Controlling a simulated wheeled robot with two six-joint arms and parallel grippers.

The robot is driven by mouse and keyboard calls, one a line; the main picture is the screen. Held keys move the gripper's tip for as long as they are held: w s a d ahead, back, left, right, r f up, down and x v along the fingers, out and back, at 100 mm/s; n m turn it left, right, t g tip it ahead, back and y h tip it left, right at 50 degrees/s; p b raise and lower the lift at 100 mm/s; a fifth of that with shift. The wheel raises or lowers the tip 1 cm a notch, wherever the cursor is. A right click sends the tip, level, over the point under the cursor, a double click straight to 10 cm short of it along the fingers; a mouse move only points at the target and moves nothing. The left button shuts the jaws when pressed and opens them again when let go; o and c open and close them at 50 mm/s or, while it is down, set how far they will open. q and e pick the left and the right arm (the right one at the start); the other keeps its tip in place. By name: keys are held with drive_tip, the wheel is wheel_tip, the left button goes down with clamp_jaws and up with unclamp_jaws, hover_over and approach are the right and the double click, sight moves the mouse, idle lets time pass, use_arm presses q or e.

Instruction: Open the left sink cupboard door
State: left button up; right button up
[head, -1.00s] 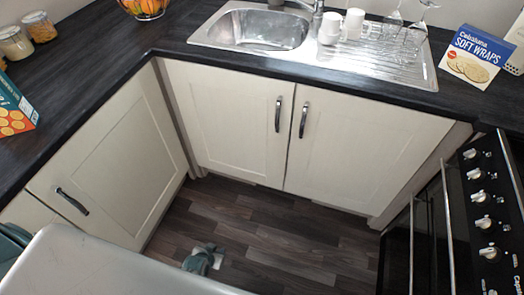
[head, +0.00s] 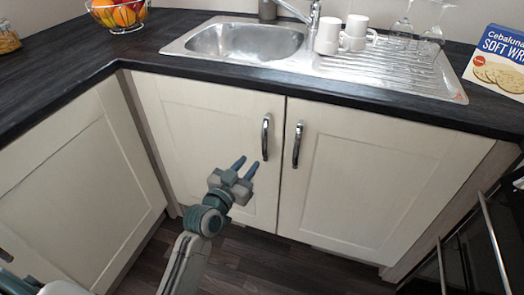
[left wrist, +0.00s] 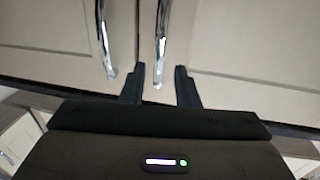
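The left sink cupboard door (head: 205,140) is cream and shut, with a curved chrome handle (head: 266,137) near its right edge. My left gripper (head: 245,166) is open and empty, just below and to the left of that handle in the head view. In the left wrist view its two dark fingers (left wrist: 159,88) are apart. One chrome handle (left wrist: 162,35) appears between them and another (left wrist: 104,38) to the left; contact does not show. My right gripper is not in view.
The right cupboard door (head: 360,180), also shut, has its own handle (head: 297,145) close by. The dark worktop (head: 290,90) overhangs both doors. A cooker (head: 475,250) stands at right and another cream cupboard (head: 80,190) at left. Dark floor (head: 250,262) is clear.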

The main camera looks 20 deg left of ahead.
use_arm(q)
approach(262, 147)
drive_tip(key=w+d+r, duration=0.1)
drive_tip(key=w+r, duration=0.1)
drive_tip(key=w+d+r, duration=0.2)
drive_tip(key=shift+w+d+r, duration=0.25)
drive_tip(key=shift+w+r, duration=0.15)
clamp_jaws()
